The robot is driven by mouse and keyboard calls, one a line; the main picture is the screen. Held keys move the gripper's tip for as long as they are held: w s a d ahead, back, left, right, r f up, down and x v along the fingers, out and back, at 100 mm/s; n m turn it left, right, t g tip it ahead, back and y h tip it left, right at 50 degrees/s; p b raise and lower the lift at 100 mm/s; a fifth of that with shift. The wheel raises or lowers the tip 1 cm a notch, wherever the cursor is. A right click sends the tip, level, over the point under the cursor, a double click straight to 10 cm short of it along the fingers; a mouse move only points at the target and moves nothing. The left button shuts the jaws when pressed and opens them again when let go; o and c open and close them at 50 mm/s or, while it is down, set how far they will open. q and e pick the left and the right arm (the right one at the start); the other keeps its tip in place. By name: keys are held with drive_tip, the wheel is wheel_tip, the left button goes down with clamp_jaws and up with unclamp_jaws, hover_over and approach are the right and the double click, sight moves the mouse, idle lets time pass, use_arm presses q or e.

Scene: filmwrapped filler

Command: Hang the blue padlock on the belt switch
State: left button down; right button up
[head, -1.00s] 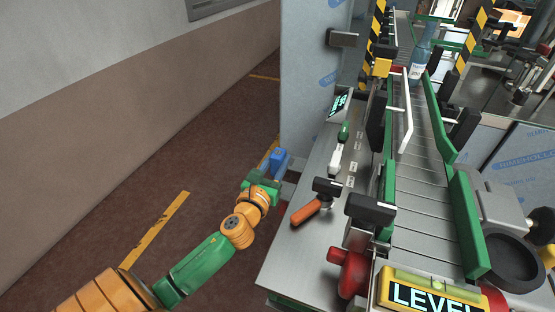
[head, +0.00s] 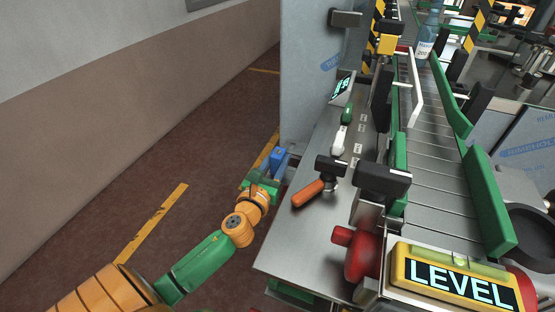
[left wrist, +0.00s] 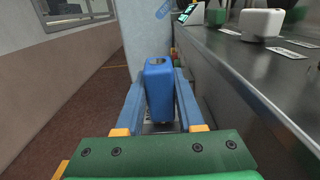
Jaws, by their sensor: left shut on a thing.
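The blue padlock (head: 277,158) is held upright at the end of my left arm, beside the left edge of the steel bench. In the left wrist view the padlock (left wrist: 159,90) stands between the two blue fingers of my left gripper (left wrist: 160,108), which is shut on it. In the head view my left gripper (head: 265,180) is small and partly covered by the padlock and wrist. I cannot surely pick out the belt switch; a small grey part shows low behind the padlock in the wrist view. My right gripper is not in view.
A red knob (head: 360,253) and a yellow LEVEL sign (head: 455,280) are in front. The floor left is clear.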

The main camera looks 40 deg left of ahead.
use_arm(q)
drive_tip(key=shift+f, duration=0.25)
idle(0.5)
drive_tip(key=shift+c, duration=2.2)
unclamp_jaws()
